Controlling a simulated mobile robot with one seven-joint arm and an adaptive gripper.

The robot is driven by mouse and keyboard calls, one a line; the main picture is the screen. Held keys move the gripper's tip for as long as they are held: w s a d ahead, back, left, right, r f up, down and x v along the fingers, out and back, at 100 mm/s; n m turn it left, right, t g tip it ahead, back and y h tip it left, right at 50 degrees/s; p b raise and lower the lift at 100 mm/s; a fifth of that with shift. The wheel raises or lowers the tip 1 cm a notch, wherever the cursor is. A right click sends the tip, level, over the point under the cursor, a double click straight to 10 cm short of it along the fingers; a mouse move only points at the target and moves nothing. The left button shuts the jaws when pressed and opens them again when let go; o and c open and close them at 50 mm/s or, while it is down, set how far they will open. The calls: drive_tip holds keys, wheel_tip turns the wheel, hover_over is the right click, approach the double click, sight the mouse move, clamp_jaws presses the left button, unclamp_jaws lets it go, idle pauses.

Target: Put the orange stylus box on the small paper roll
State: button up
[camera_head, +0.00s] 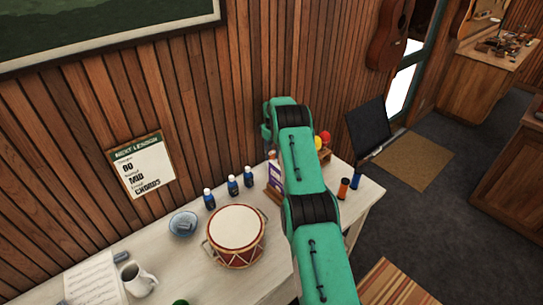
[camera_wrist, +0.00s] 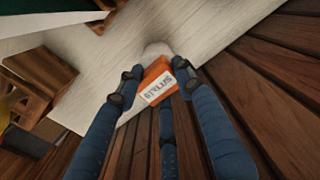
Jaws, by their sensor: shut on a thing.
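The orange stylus box (camera_wrist: 157,91), with a white lettered label, is in the wrist view between the fingertips of my gripper (camera_wrist: 158,69). My gripper is shut on it and holds it tilted. A pale rounded thing (camera_wrist: 157,48) shows just beyond the box against the table top; it may be the small paper roll, but I cannot tell for sure. How far the box is from it is unclear.
The pale table (camera_head: 188,270) runs along the plank wall.

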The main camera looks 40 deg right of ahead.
sight(271, 153)
drive_tip(key=shift+f, duration=0.35)
drive_tip(key=shift+f, duration=0.1)
drive_tip(key=o, duration=1)
drive_tip(key=shift+o, duration=0.2)
wheel_tip(271, 153, up, 12)
drive_tip(key=shift+b, duration=0.4)
drive_tip(key=shift+r, duration=0.2)
